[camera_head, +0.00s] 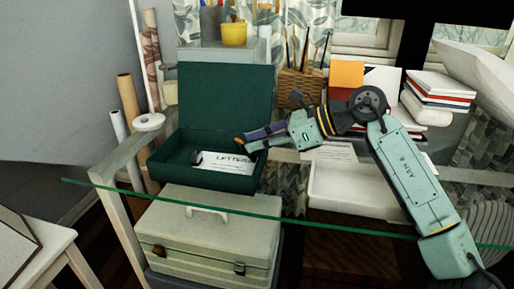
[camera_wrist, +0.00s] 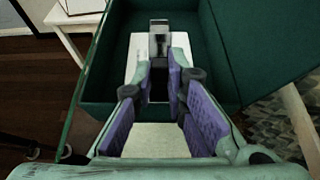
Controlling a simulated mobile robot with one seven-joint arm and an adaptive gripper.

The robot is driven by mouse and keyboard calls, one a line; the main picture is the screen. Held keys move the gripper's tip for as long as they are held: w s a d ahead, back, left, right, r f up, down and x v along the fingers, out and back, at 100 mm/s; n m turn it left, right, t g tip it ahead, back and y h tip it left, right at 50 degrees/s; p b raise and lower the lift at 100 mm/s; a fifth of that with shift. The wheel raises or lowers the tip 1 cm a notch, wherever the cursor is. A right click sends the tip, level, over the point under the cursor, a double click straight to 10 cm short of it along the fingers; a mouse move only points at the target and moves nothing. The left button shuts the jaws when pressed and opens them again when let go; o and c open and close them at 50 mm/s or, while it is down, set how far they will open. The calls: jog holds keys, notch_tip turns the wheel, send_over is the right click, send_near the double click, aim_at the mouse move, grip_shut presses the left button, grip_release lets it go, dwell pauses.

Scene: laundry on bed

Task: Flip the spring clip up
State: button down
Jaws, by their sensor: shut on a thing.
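The green box (camera_head: 240,178) stands open on the glass table, its lid raised at the back. A white paper sheet marked "LETTERS" (camera_head: 228,162) lies inside; its pale surface also shows in the wrist view (camera_wrist: 136,52). The grey metal spring clip (camera_wrist: 158,30) shows at the far end of the paper, in line with my fingertips. My gripper (camera_head: 241,143) reaches into the box from the right. In the wrist view my purple-padded fingers (camera_wrist: 160,75) close together at the tips on the clip. The exact contact is partly hidden by the fingers.
A cream case (camera_head: 205,240) sits below the glass edge. A wicker basket with brushes (camera_head: 300,86) stands behind my gripper. Stacked books (camera_head: 440,92) and a white tray (camera_head: 352,190) are at the right. A tape roll (camera_head: 149,121) lies left of the box.

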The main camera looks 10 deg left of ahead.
dwell(0.3)
jog(key=c, duration=1.6)
grip_release()
jog(key=v, duration=1.2)
